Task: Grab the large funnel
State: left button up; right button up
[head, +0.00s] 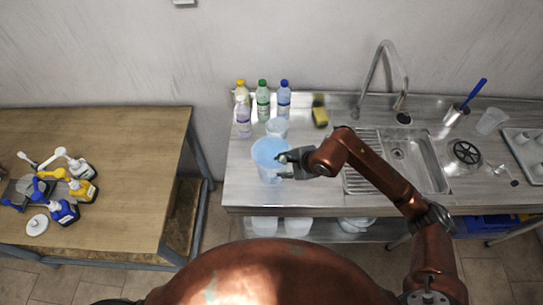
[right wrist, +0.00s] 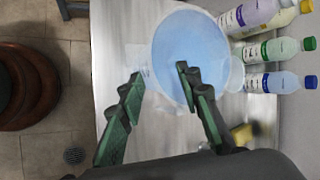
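I cannot clearly make out a large funnel in either view. My right gripper (head: 279,167) is at the right side of a translucent tub with a pale blue inside (head: 268,152) on the steel counter. In the right wrist view the right gripper (right wrist: 160,72) is open, with one finger over the blue tub (right wrist: 190,50) and the other outside its rim. Something clear shows faintly near the rim between the fingers; I cannot tell what it is. My left gripper is not in view.
Several bottles (head: 263,101) and a clear cup (head: 277,127) stand behind the tub. A yellow sponge (head: 320,116), tap (head: 372,80) and sink (head: 420,165) lie to the right. A clear beaker (head: 491,121) stands farther right.

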aim_at(278, 168)
jog(key=x, duration=0.4)
jog(key=shift+s+f+p, duration=0.2)
jog(key=shift+p, duration=0.2)
jog(key=shift+s, duration=0.1)
grip_shut()
